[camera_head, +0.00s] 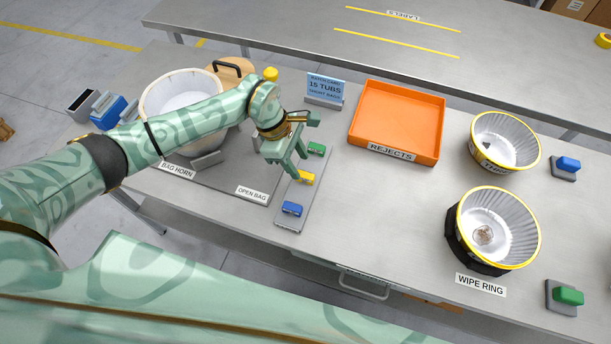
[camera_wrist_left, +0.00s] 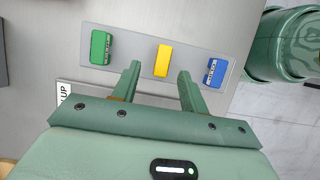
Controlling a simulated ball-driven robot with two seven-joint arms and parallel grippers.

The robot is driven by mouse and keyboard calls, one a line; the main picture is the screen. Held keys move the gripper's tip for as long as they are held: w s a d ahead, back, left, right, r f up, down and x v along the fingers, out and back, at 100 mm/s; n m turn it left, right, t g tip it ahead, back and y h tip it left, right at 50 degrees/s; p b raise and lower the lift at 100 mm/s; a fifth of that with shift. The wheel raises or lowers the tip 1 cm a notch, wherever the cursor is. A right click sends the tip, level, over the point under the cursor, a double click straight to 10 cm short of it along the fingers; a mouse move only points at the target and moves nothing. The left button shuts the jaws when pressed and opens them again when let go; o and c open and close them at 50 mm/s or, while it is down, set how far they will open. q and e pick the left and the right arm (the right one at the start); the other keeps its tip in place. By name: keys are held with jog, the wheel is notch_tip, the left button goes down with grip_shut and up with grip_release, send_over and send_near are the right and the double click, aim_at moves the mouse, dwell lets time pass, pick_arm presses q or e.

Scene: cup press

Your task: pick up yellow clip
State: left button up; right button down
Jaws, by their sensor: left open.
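The yellow clip (camera_head: 306,178) lies on a narrow grey strip (camera_head: 287,218) on the table, between a green clip (camera_head: 316,149) and a blue clip (camera_head: 292,208). My left gripper (camera_head: 295,170) is open and empty, just above and beside the yellow clip. In the left wrist view, the yellow clip (camera_wrist_left: 163,60) shows ahead of the gap between the two fingertips (camera_wrist_left: 158,72), with the green clip (camera_wrist_left: 102,47) to the left and the blue clip (camera_wrist_left: 214,72) to the right. My right gripper is not in view.
An orange rejects tray (camera_head: 398,121), a batch card (camera_head: 325,88) and a white tub (camera_head: 182,92) in the bag horn stand nearby. Two ribbed cups with yellow rims, the nearer one (camera_head: 497,228) by the wipe ring label, stand at right. The table between strip and cups is clear.

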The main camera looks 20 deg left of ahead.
aim_at(304, 174)
pick_arm(q)
jog(key=x, duration=0.4)
jog(key=shift+s+d+f+b, duration=0.1)
jog(key=shift+f+b, duration=0.1)
jog(key=shift+b, duration=0.2)
grip_shut()
jog(key=shift+r, duration=0.15)
